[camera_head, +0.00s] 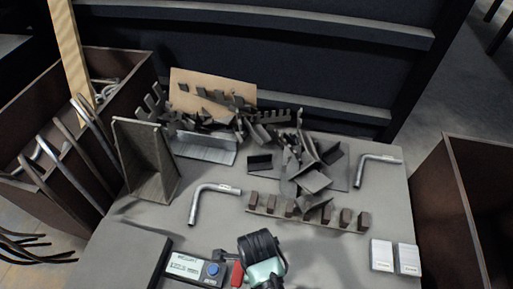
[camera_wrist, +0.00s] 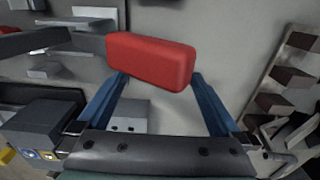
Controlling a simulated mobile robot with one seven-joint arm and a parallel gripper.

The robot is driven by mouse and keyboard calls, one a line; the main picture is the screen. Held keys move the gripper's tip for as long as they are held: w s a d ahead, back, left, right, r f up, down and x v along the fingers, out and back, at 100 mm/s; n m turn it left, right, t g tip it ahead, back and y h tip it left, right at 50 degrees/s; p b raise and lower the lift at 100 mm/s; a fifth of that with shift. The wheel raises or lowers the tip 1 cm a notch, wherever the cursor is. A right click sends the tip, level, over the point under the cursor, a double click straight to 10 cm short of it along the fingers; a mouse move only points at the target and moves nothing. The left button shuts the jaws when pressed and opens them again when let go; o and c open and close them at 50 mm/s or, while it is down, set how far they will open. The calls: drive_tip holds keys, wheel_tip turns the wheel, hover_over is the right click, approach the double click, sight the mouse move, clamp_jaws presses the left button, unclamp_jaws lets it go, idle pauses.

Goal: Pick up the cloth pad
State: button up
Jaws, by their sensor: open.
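A red, rounded, block-shaped pad (camera_wrist: 150,62), which looks like the cloth pad, lies between and just past the tips of my gripper (camera_wrist: 157,80) in the wrist view. The blue fingers are spread apart, one near each end of it; I cannot tell if they touch it. In the head view a small part of the red pad (camera_head: 237,274) shows at the bottom centre, left of my dark, teal-edged wrist (camera_head: 262,256). The fingers are hidden there.
A meter with a blue knob (camera_head: 195,269) stands close left of the red pad. Bent metal pipes (camera_head: 207,196), a strip of brown blocks (camera_head: 305,218) and a heap of dark brackets (camera_head: 310,165) lie behind. Two white boxes (camera_head: 395,256) stand right. Brown bins flank the table.

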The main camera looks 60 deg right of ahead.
drive_tip(key=f+b, duration=0.2)
drive_tip(key=f, duration=0.1)
drive_tip(key=f+b, duration=0.1)
drive_tip(key=f, duration=0.1)
drive_tip(key=shift+d+f, duration=0.1)
drive_tip(key=shift+d, duration=0.25)
drive_tip(key=c, duration=1.4)
drive_tip(key=shift+r, duration=0.25)
wheel_tip(320, 180, up, 18)
drive_tip(key=p, duration=0.8)
drive_tip(key=shift+f, duration=0.15)
